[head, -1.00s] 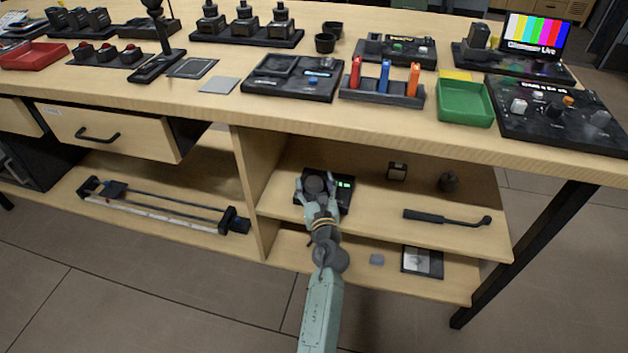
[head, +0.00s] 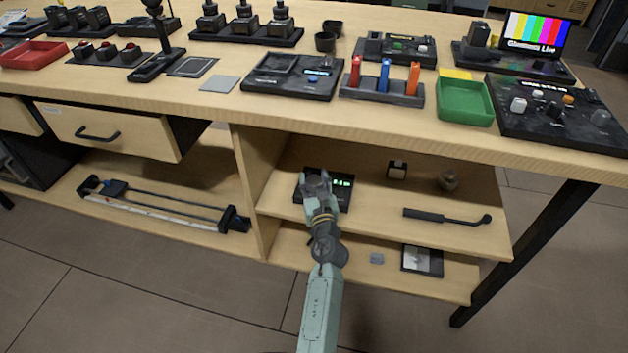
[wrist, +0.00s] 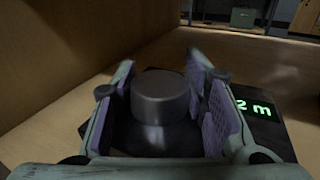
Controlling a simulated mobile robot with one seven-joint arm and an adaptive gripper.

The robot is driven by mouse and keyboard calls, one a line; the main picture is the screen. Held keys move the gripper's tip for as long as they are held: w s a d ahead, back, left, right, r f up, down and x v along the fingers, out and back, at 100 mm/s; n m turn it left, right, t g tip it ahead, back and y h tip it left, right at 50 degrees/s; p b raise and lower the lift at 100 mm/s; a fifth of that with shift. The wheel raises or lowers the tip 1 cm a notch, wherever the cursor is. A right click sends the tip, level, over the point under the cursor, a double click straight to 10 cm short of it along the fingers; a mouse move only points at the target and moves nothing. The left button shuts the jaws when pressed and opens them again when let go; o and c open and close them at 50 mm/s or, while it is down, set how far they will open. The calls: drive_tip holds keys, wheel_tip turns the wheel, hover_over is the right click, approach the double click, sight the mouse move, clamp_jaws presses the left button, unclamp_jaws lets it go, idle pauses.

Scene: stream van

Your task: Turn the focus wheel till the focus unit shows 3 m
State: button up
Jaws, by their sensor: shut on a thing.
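The focus unit is a dark box with a green lit display (head: 343,182) on the upper shelf under the bench. In the wrist view the display (wrist: 262,108) ends in "2 m"; a finger may hide digits to its left. In the head view the digits are too small to read surely. The focus wheel (wrist: 160,98) is a round dark grey knob, upright on the unit. My gripper (head: 318,180) reaches it from the front, its purple-padded fingers on both sides, shut on the wheel. The wheel is mostly hidden in the head view.
The bench top overhangs the shelf, and a wooden divider (head: 254,185) stands close to the left of the unit. A small dark box (head: 397,170), a round thing (head: 448,180) and a black handled tool (head: 445,217) sit farther right on the shelf.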

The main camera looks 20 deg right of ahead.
sight(315, 187)
drive_tip(key=shift+c, duration=1.1)
drive_tip(key=shift+a+r+p, duration=0.1)
drive_tip(key=shift+r+p, duration=0.1)
drive_tip(key=shift+p, duration=0.75)
drive_tip(key=shift+f+h, duration=0.25)
drive_tip(key=shift+h, duration=0.05)
drive_tip(key=o, duration=1.2)
drive_tip(key=v, duration=0.7)
drive_tip(key=shift+s, duration=0.25)
